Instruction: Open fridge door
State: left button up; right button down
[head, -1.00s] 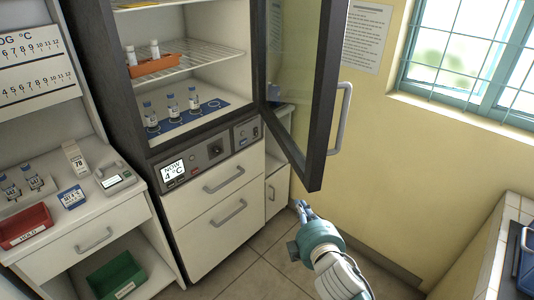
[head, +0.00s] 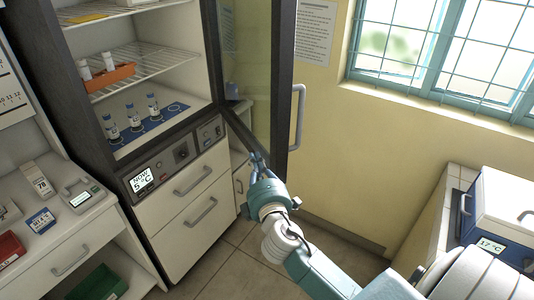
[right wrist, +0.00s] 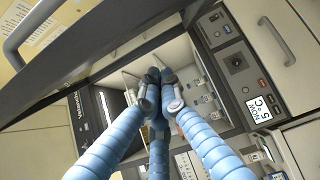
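The fridge door (head: 284,75) stands swung open, a dark frame around glass, with its pale handle (head: 298,118) on the outer side. In the right wrist view the dark door frame (right wrist: 75,62) crosses the upper left. The fridge (head: 135,172) shows its open interior left of the door. My right gripper (head: 257,160) is at the door's lower edge, on the side facing the fridge; whether it touches is unclear. Its blue fingers meet at the tips (right wrist: 160,76) in the right wrist view, with nothing seen between them. My left gripper is out of view.
Labelled vials (head: 133,117) and an orange rack (head: 108,77) stand inside the fridge. Drawers (head: 185,200) lie below. A counter with small devices is at left. A white box (head: 505,210) reading 17 °C stands at right. Floor between is free.

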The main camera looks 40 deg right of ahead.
jog(key=d, duration=0.3)
jog(key=shift+s+d+p, duration=0.25)
jog(key=shift+s+p, duration=0.15)
